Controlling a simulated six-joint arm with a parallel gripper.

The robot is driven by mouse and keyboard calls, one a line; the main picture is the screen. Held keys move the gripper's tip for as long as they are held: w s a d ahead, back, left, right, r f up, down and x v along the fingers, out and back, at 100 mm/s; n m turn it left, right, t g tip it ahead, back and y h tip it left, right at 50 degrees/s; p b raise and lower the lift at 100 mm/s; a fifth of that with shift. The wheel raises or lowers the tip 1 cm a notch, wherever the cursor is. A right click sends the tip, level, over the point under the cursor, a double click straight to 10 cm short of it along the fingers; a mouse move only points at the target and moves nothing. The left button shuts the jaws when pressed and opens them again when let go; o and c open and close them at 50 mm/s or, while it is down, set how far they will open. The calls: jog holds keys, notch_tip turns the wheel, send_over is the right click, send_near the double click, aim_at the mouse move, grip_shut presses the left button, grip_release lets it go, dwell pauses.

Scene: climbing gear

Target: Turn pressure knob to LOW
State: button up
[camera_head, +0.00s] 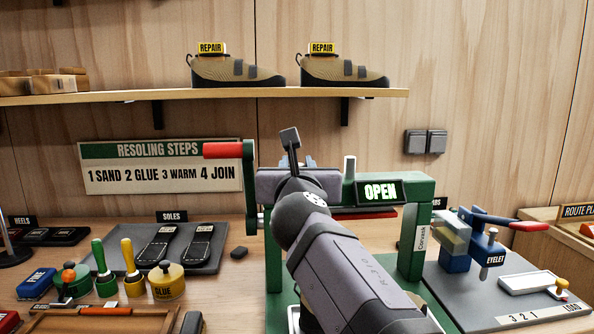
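A green press (415,230) stands at the centre of the bench, with a red-handled lever (224,150) at its upper left and a lit sign (380,192) reading OPEN. I cannot make out a pressure knob or a LOW mark; my arm covers much of the press's middle. My gripper (290,140) is at the top of the press, in front of its crossbar in the picture. Only a dark slim part of it shows above my wrist. Its fingertips are not clear, and I cannot tell whether it touches anything.
Left of the press are a grey tray with two soles (158,243), a yellow glue pot (166,282) and green- and yellow-handled tools. At right, a blue eyelet tool (482,250) stands on a grey board (470,310). A shelf (200,95) holds two shoes above.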

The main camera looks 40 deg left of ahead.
jog(key=shift+f, duration=0.15)
jog(key=o, duration=1.1)
jog(key=shift+c, duration=0.2)
jog(key=b+v, duration=0.3)
jog(key=v, duration=0.4)
jog(key=shift+s, duration=0.2)
